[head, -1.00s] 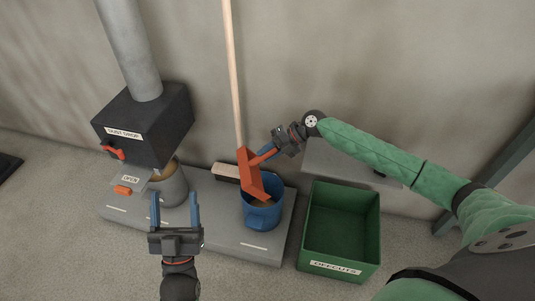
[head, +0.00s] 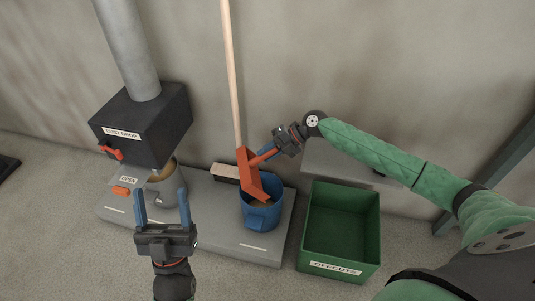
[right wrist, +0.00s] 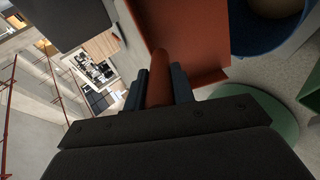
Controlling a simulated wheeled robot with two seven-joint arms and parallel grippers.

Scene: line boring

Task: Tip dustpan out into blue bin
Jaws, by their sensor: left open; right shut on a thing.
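The orange dustpan (head: 249,172) is steeply tilted over the blue bin (head: 263,217), its lower edge inside the bin's mouth. Some brown material shows inside the bin near that edge. My right gripper (head: 275,148) is shut on the dustpan's handle. In the right wrist view the handle (right wrist: 158,88) lies between the fingers, the pan extends beyond it, and part of the blue bin (right wrist: 262,30) shows at the top right. My left gripper (head: 162,208) is open and empty, in front of the grey platform at the left.
A green offcuts box (head: 341,268) stands right of the bin. A black dust drop box (head: 143,125) with a pipe and a metal can (head: 167,187) below stand at the left. A broom (head: 231,75) leans on the wall behind the bin.

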